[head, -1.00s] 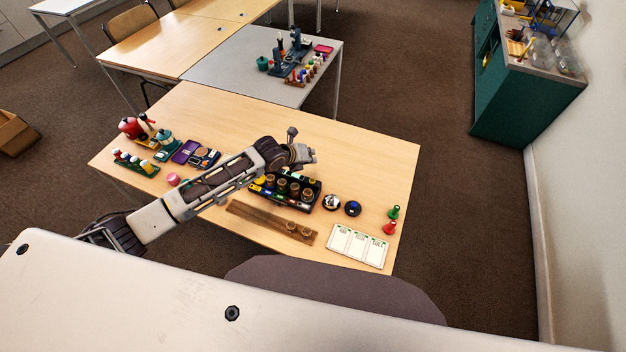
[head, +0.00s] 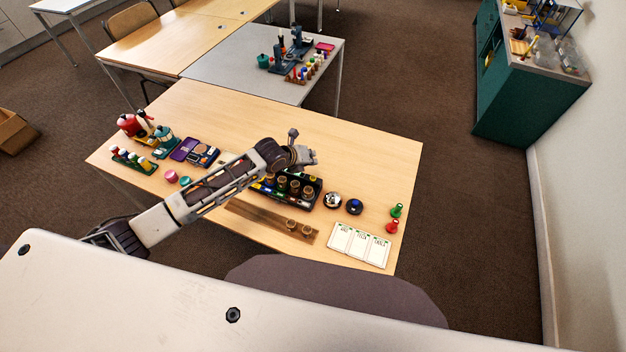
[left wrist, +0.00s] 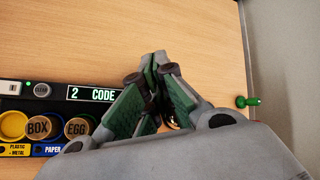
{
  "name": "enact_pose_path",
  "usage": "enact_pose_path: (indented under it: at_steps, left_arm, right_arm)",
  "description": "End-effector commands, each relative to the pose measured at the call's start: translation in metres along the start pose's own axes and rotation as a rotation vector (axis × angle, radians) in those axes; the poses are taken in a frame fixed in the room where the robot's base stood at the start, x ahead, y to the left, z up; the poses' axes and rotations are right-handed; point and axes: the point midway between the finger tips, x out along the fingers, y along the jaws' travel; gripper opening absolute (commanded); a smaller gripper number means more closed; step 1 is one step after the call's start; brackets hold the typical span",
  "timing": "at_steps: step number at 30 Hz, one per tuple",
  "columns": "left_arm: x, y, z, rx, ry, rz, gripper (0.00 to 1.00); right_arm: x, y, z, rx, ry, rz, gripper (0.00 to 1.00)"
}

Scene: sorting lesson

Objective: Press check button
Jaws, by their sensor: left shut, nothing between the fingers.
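My left gripper (head: 312,158) is shut and empty, held above the table over the far right part of the dark sorting tray (head: 316,198). In the left wrist view its green-padded fingertips (left wrist: 155,62) meet over the bare table, to the right of the tray's panel. That panel has a small round dark button (left wrist: 41,90) with lettering too small to read surely, beside a sign reading "2 CODE". A blue-topped round button (head: 354,207) on a black base stands right of the tray. No label reading "check" can be made out. My right gripper is not in view.
A silver dome (head: 332,200) stands between the tray and the blue-topped button. A wooden strip (head: 262,220) lies in front. The table's far right is clear.

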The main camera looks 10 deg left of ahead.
Motion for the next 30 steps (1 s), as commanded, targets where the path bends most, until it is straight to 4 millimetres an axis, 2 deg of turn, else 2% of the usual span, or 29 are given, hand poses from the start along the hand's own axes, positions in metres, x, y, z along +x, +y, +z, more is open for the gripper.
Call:
enact_pose_path:
  at_steps: [21, 30]
  left_arm:
    - [0.028, 0.021, -0.021, 0.000, 0.000, 0.001, 0.00]
    - [0.041, 0.031, -0.030, -0.001, -0.001, 0.001, 0.00]
  right_arm:
    - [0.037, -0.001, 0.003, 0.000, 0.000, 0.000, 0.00]
    - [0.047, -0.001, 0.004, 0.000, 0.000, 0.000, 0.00]
